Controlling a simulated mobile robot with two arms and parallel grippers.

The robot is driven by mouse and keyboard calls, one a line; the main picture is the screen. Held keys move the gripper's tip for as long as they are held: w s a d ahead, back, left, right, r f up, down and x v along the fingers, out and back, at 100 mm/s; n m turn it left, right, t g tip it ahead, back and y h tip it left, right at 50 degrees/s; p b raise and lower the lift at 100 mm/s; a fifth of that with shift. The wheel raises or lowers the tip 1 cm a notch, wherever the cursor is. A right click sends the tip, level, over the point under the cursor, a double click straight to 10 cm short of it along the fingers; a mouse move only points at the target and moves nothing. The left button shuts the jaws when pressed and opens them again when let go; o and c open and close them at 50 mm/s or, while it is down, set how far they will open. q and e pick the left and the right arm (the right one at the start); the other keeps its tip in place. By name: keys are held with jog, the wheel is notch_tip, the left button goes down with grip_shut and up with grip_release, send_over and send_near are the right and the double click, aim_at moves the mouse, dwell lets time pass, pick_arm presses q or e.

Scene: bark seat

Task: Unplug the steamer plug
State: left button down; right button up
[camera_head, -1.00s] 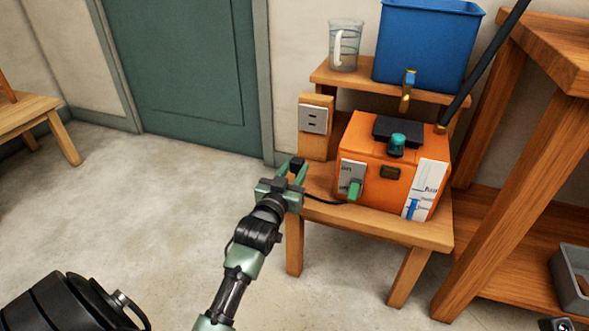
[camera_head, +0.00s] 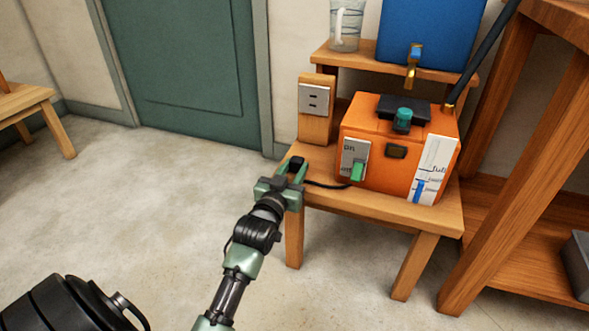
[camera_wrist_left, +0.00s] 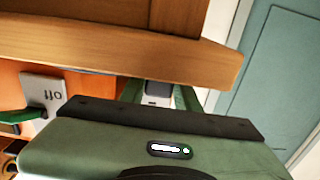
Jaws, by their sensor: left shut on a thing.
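My left gripper (camera_head: 291,172) is shut on the black steamer plug (camera_head: 296,162), in front of the bench's left end. In the left wrist view, the plug (camera_wrist_left: 157,90) sits between the green fingers, partly hidden. A black cord (camera_head: 328,186) runs from the gripper area to the orange steamer (camera_head: 378,175) on the bench. The grey outlet (camera_head: 314,99) is on a wooden post behind, its slots bare and apart from the plug. The steamer has a green switch (camera_head: 358,171) on an on/off plate. My right gripper is not in view.
The wooden bench (camera_head: 400,213) has a raised shelf (camera_head: 345,58) holding a clear jug (camera_head: 346,22) and a blue tank (camera_head: 428,35) with a brass tap. A wooden rack (camera_head: 519,190) stands at right. Open floor lies left of the bench.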

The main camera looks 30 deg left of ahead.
pick_arm(q)
jog(key=c, duration=0.9)
grip_release()
jog(key=shift+c, duration=0.2)
